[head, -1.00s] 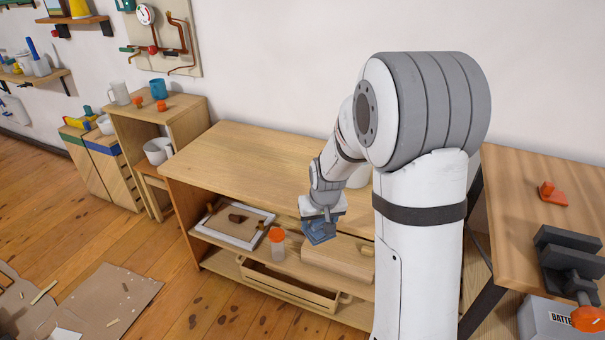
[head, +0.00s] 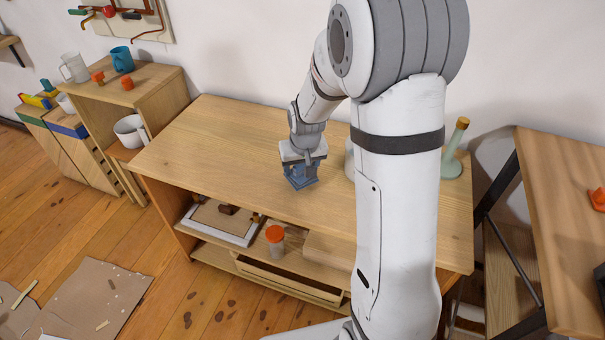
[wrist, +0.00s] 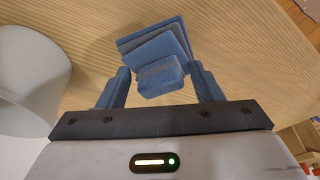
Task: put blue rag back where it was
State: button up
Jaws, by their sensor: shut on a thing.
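The blue rag (wrist: 155,50) is a folded, layered block between the fingers of my gripper (wrist: 158,78) in the wrist view. My gripper is shut on it. In the head view, my gripper (head: 301,180) points down over the middle of the wooden workbench top (head: 225,140), with blue showing at its end. The fingers are also blue, so rag and fingers are hard to tell apart there. I cannot tell whether the rag touches the wood.
A white rounded object (wrist: 30,80) stands left in the wrist view. A pale green bottle-like object (head: 455,150) stands at the bench's back right. The shelf below holds a framed tray (head: 200,222) and an orange-lidded jar (head: 275,240). The bench top's left half is clear.

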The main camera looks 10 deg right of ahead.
aim_at(301, 166)
jog(key=shift+d, duration=0.1)
jog(key=shift+n+y, duration=0.3)
jog(key=shift+n, duration=0.6)
jog(key=w+r+p, duration=0.1)
jog(key=r+p, duration=0.3)
jog(key=w+r+p, duration=0.1)
jog(key=r+p, duration=0.2)
jog(key=shift+w+d, duration=0.15)
jog(key=shift+w, duration=0.15)
notch_tip(301, 166, down, 10)
jog(key=shift+w+r+b, duration=0.1)
jog(key=shift+b, duration=0.45)
jog(key=o, duration=0.8)
jog(key=shift+c, duration=0.2)
